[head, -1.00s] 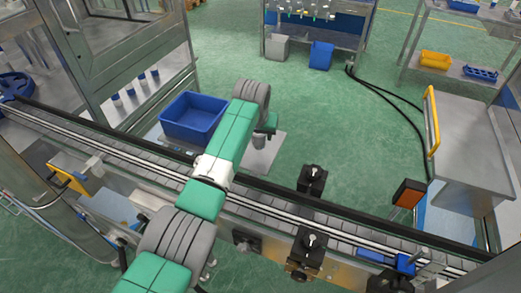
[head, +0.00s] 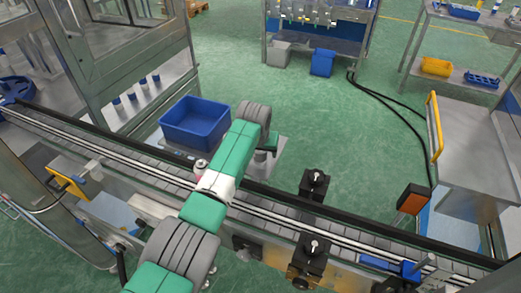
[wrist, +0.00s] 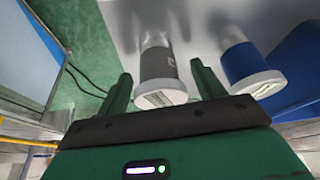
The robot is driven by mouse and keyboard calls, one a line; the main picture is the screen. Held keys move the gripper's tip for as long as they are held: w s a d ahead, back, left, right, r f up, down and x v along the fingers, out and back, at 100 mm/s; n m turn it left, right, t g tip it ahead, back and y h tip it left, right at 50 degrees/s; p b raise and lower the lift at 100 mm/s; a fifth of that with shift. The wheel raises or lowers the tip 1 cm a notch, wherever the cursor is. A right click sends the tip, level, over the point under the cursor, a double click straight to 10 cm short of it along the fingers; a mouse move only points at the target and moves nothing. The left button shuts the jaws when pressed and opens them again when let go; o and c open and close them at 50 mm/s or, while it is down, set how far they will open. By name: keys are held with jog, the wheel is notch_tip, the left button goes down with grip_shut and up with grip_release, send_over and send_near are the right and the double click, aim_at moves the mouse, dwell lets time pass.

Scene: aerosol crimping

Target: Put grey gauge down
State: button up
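The grey gauge (wrist: 158,72), a grey cylinder with a pale flanged end, is between the two green fingers of my gripper (wrist: 162,88) in the wrist view. A gap shows on each side of it, so the gripper looks open around it. A blue gauge (wrist: 248,66) with a similar white end is just right of the right finger. Behind both is a pale surface. In the head view my gripper (head: 266,150) is over the small grey plate beside the blue bin, and my arm hides most of that area.
The blue bin (head: 195,124) stands just left of my gripper. A conveyor (head: 120,158) crosses under my arm, with a white and red can (head: 201,168) beside the arm. Black clamp-like fixtures (head: 313,184) stand along the conveyor to the right. Green floor lies open beyond.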

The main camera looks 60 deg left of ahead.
jog(key=p+v, duration=0.4)
jog(key=v, duration=0.8)
